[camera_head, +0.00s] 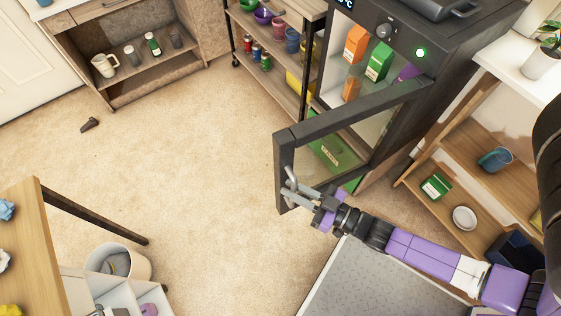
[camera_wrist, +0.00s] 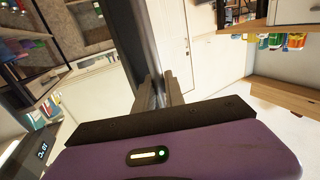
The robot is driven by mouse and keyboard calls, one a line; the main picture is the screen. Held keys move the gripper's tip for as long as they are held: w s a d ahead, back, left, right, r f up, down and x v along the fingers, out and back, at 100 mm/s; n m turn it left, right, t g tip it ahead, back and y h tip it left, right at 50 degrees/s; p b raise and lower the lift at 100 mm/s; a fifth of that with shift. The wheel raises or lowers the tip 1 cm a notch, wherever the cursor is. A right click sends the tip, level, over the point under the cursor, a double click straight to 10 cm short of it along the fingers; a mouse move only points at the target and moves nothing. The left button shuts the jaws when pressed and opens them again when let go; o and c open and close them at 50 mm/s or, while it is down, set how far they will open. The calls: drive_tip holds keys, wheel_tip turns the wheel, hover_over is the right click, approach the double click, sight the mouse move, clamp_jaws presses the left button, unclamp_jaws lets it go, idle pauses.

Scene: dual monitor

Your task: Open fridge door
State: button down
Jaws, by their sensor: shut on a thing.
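The small dark fridge (camera_head: 400,105) stands at the upper right in the head view. Its glass-paned, dark-framed door (camera_head: 355,115) stands swung wide open, away from the body, and its inside shows cartons. My gripper (camera_head: 296,189) is at the door's free edge, shut on the door handle. In the wrist view, my two fingers (camera_wrist: 159,92) close around the handle, with a tall dark strip of the door (camera_wrist: 130,35) rising just beyond. The handle is mostly hidden by the fingers.
A wooden shelf (camera_head: 485,175) with a bowl and carton stands right of the fridge. A rack (camera_head: 270,60) with cups is behind the door. A table (camera_head: 30,240) and white bin (camera_head: 118,262) are at lower left. The carpet (camera_head: 190,150) between is mostly clear.

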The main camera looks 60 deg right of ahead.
drive_tip(key=s, duration=0.1)
drive_tip(key=s+a+n+y, duration=0.1)
drive_tip(key=s, duration=0.1)
drive_tip(key=s+a+y, duration=0.1)
drive_tip(key=s, duration=0.1)
drive_tip(key=shift+s, duration=0.2)
drive_tip(key=c, duration=1.7)
unclamp_jaws()
drive_tip(key=s+d, duration=0.1)
drive_tip(key=s, duration=0.6)
drive_tip(key=shift+s+d+b, duration=0.3)
drive_tip(key=shift+d+b, duration=0.05)
drive_tip(key=shift+b, duration=0.1)
drive_tip(key=shift+r, duration=0.1)
drive_tip(key=w+a+r+m+g+h+p, duration=0.1)
drive_tip(key=a+r, duration=0.3)
drive_tip(key=r, duration=0.6)
drive_tip(key=a+r+m+g+h+p, duration=0.1)
drive_tip(key=a+r, duration=0.3)
drive_tip(key=r, duration=0.6)
drive_tip(key=shift+w+a+r+g+h+p, duration=0.15)
drive_tip(key=shift+w+g+h+p, duration=0.4)
drive_tip(key=shift+h, duration=0.25)
